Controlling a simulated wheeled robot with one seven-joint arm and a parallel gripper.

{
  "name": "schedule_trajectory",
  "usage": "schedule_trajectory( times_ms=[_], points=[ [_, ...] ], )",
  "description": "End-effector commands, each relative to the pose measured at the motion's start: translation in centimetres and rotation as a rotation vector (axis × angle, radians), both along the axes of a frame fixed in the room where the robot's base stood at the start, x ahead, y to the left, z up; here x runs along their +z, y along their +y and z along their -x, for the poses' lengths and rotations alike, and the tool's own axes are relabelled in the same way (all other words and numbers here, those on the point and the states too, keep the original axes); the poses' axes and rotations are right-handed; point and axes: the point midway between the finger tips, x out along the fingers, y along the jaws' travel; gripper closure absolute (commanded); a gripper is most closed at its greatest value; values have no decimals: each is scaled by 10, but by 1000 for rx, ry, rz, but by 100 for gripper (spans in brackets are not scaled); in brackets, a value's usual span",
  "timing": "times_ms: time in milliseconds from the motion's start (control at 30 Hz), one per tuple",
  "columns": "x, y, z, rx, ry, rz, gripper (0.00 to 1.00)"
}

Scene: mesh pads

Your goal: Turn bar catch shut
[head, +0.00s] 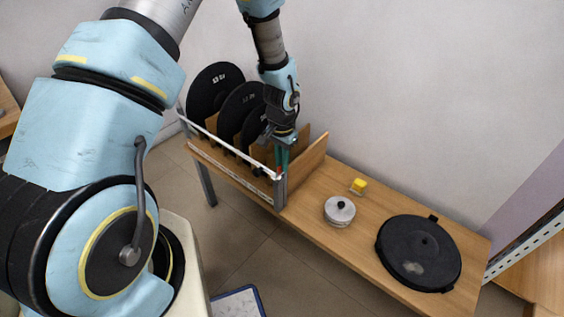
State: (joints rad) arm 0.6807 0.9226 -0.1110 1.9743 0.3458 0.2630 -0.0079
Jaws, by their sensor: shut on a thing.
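A light metal bar (225,143) runs along the front of a wooden rack that holds several black discs. The bar's right end meets a grey metal post (280,193). A small red part, which looks like the bar catch (279,171), shows at the top of this post. My gripper (281,161) reaches down from above onto this spot, with teal fingertips around the red part. It looks shut on the catch. The catch is tiny here and partly hidden by the fingers, so its exact turn cannot be told.
Black discs (208,88) stand upright in the rack, close left of my gripper. To the right, the wooden bench (375,217) carries a silver lidded pot (340,213), a yellow block (359,186) and a large black round lid-like disc (418,253). A blue-edged board (237,303) lies on the floor.

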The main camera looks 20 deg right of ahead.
Motion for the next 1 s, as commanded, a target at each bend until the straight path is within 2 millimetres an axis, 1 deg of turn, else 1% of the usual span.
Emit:
schedule_trajectory(
  times_ms=[367, 400, 633, 867, 1000],
  points=[
    [1, -1, -1, -6, -2, 1, 100],
    [1, 0, -1, -6, -2, 1, 81],
    [0, 0, 0, -5, -1, 0, 55],
    [0, 0, 0, -5, 0, 1, 55],
    [8, -1, -1, -4, -2, 2, 55]
  ],
)
